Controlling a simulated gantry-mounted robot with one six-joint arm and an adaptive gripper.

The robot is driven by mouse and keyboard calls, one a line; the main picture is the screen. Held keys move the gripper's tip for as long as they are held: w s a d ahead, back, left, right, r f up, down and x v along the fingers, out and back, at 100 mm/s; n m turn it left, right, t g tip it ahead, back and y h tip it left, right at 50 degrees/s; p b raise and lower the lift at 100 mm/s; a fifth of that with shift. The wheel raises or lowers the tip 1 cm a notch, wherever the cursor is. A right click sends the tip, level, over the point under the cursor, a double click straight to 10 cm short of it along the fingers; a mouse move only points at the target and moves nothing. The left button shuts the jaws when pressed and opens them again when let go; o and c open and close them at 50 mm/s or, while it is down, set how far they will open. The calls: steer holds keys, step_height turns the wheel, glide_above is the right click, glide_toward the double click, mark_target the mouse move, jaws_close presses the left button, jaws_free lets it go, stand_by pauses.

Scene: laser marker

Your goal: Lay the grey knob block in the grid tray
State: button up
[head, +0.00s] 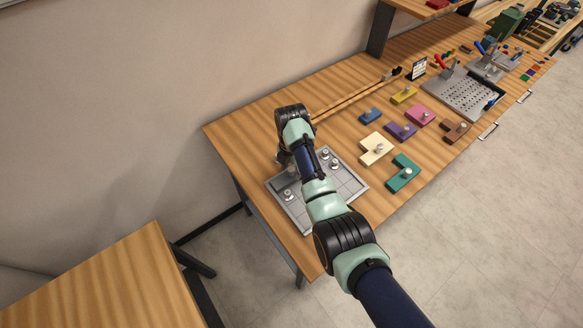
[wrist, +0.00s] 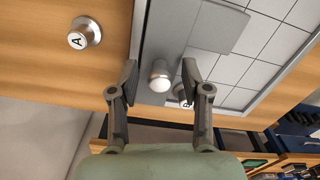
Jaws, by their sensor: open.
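The grey grid tray (head: 350,184) lies at the near left end of the bench, partly behind my arm. In the wrist view its ruled floor (wrist: 285,52) fills the upper right. A grey block (wrist: 222,27) lies flat over this floor, at least partly within the rim. A bright metal knob (wrist: 160,78) stands between my open fingers; it appears to belong to the grey block, but the join is unclear. My gripper (wrist: 159,76) is open around this knob, with gaps on both sides. In the head view my arm mostly hides the gripper.
A round knob marked A (wrist: 82,34) sits on wood outside the tray rim. Yellow (head: 404,94), blue (head: 370,115), purple (head: 400,131), pink (head: 420,116), brown (head: 453,131), cream (head: 375,149) and green (head: 402,174) knob blocks lie right of the tray.

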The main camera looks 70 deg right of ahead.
steer(key=shift+r, duration=0.1)
step_height(320, 180, up, 12)
steer(key=p, duration=0.2)
steer(key=shift+p, duration=0.35)
steer(key=w+a+r+m+t+h, duration=0.1)
steer(key=w+a+m+t, duration=0.4)
steer(key=a, duration=0.8)
steer(key=w+a+r+m+t+h, duration=0.1)
steer(key=w+a+m+t, duration=0.15)
steer(key=w+a, duration=0.8)
steer(key=s+a+r+m+t+y, duration=0.1)
steer(key=s+a+r, duration=0.4)
steer(key=a, duration=0.5)
steer(key=s+a+r+m+t+y, duration=0.1)
steer(key=s+a+r+m+t, duration=0.3)
steer(key=a, duration=0.6)
steer(key=shift+s+a+r+m, duration=0.35)
steer(key=shift+s+r+m, duration=0.25)
steer(key=shift+m, duration=0.55)
